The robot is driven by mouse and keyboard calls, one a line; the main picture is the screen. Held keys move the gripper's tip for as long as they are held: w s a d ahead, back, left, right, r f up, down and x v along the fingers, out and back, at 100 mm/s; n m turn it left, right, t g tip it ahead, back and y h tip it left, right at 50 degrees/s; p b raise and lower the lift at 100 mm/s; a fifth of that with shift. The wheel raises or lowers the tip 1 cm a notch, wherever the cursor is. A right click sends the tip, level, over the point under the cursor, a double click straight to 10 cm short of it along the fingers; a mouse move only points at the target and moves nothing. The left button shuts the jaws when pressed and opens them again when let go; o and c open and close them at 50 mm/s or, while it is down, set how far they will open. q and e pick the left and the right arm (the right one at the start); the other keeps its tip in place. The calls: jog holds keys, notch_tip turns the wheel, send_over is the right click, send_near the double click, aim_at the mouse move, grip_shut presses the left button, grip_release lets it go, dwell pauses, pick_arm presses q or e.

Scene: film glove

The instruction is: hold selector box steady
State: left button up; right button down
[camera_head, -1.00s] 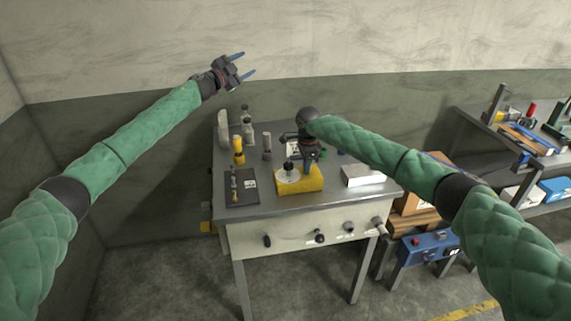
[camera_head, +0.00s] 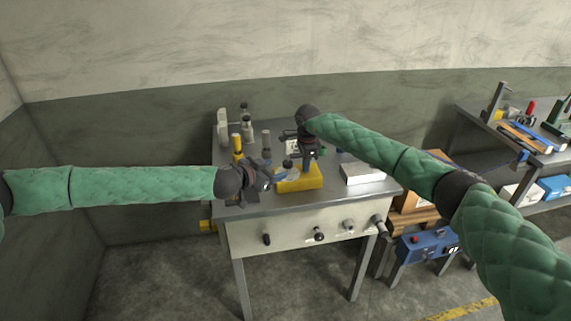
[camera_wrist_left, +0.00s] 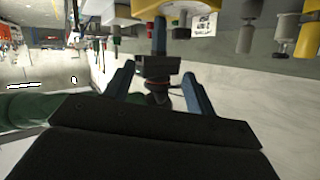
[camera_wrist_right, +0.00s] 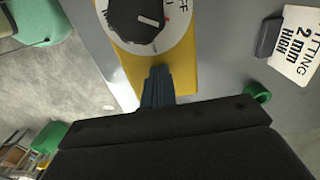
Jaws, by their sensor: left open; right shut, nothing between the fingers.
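The selector box is a yellow block (camera_head: 302,183) near the front middle of the grey table. In the right wrist view its yellow top (camera_wrist_right: 183,72) carries a white dial (camera_wrist_right: 172,40) with a black knob (camera_wrist_right: 135,18). My right gripper (camera_wrist_right: 157,84) is shut and empty, its fingertips over or against the yellow top beside the dial; contact is unclear.
Bottles (camera_head: 247,128) and a yellow-topped cylinder (camera_head: 237,146) stand at the table's back left. A white block (camera_head: 362,174) lies right of the box. A printed card (camera_wrist_right: 300,47) is near my right gripper. Knobs (camera_head: 319,234) line the table front.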

aim_at(287, 163)
pick_arm(q)
jog(key=w+d+f+n, duration=0.1)
jog(key=w, duration=0.2)
jog(key=w+d+f+n+y, duration=0.1)
jog(key=w+f, duration=0.1)
jog(key=w, duration=0.2)
jog(key=w+d+f+n+y, duration=0.1)
jog(key=w+f, duration=0.1)
jog(key=w, duration=0.1)
jog(key=shift+w+d+f+n+t, duration=0.1)
jog(key=shift+w+d+n+t, duration=0.15)
jog(key=shift+n+t, duration=0.15)
jog(key=c, duration=1)
